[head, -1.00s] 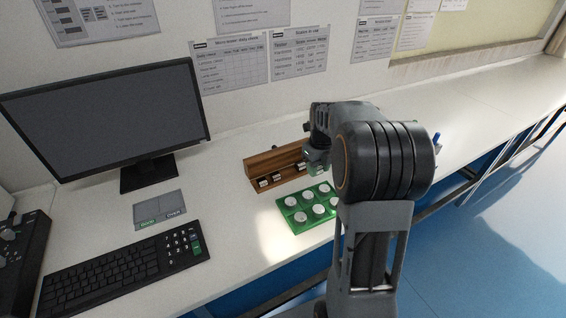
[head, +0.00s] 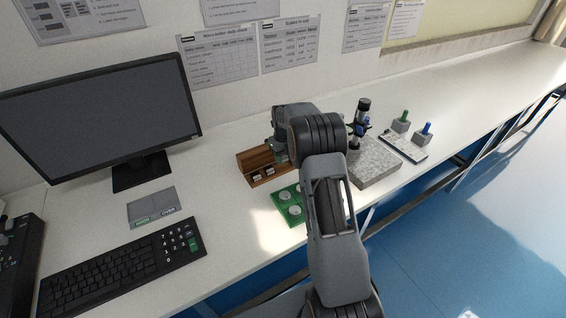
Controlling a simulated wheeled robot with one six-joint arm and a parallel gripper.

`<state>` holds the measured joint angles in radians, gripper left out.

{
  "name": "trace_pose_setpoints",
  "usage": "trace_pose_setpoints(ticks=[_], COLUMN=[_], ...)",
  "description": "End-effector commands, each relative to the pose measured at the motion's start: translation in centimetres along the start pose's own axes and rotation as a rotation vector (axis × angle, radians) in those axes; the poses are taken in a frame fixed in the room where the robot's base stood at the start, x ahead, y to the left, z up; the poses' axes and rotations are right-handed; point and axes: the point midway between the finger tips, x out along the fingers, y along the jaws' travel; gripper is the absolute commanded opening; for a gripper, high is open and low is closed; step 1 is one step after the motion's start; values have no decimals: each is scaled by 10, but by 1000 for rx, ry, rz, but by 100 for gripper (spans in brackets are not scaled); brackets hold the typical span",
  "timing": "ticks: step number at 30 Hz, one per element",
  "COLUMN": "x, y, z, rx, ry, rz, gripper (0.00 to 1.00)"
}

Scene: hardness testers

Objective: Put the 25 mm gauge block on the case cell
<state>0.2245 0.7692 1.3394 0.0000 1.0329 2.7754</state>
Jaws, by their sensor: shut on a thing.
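The wooden case (head: 253,158) stands on the bench near the wall, right of the monitor. Small metal blocks (head: 264,172) sit in cells along its front. My gripper (head: 284,157) is at the right part of the case, mostly hidden behind my own wrist and forearm. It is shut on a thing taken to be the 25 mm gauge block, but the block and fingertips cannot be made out. The right end of the case and its cells there are covered by my arm.
A green tray (head: 281,214) with white round pieces lies in front of the case, partly behind my arm. A grey stone plate (head: 372,168) with a dark stand (head: 359,128) is at right. A keyboard (head: 120,268) and monitor (head: 100,120) are left.

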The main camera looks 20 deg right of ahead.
Motion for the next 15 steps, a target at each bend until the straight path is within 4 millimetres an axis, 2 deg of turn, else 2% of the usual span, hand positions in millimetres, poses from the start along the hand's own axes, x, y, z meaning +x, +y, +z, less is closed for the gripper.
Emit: trace_pose_setpoints(ticks=[5, 12, 15], x=[8, 36, 37], y=[1, 1, 1], z=[6, 6, 6], rx=[-2, -1, -1], ry=[0, 1, -1], rz=[0, 0, -1], gripper=[3, 3, 3])
